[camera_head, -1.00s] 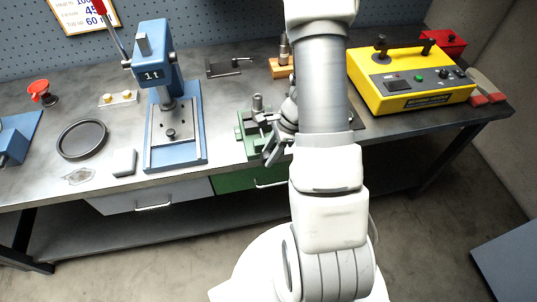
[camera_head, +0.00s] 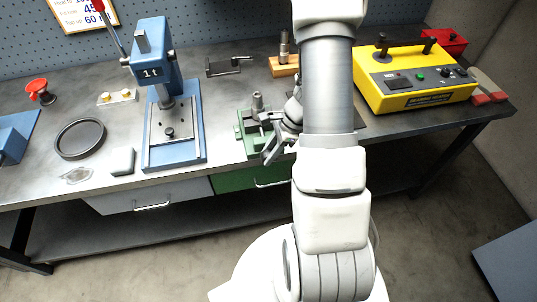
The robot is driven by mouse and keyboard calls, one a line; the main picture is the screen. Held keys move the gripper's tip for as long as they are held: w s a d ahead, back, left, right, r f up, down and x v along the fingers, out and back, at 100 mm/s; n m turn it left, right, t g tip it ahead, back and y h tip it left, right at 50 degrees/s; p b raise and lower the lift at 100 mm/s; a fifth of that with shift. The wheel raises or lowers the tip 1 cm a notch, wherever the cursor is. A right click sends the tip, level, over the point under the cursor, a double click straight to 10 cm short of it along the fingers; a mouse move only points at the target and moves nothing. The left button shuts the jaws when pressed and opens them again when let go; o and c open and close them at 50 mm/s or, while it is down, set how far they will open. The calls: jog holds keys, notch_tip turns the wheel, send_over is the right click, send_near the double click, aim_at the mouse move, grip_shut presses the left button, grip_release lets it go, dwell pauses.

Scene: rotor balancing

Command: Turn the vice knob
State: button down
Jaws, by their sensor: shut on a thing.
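The green vice (camera_head: 242,132) stands near the front edge of the bench, with a grey metal cylinder (camera_head: 257,103) upright in it. My gripper (camera_head: 268,138) is at the vice's right side, reaching in from the right with its fingers close to the vice body. It is shut on the vice knob, which the fingers and wrist hide. The exact grip on the knob is too small to make out.
A blue press (camera_head: 158,75) stands left of the vice. A yellow control box (camera_head: 410,88) is on the right, and a wooden block (camera_head: 284,67) with a metal post is behind. A black round tray (camera_head: 80,139) lies at the left. Bare bench shows behind the vice.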

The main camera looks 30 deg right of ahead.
jog(key=shift+d+y+b, duration=0.1)
jog(key=shift+y+b, duration=0.4)
jog(key=c, duration=0.9)
grip_release()
jog(key=shift+r, duration=0.1)
jog(key=v, duration=0.8)
jog(key=p+v, duration=0.1)
jog(key=v, duration=0.8)
jog(key=shift+s+r, duration=0.15)
jog(key=shift+s, duration=0.1)
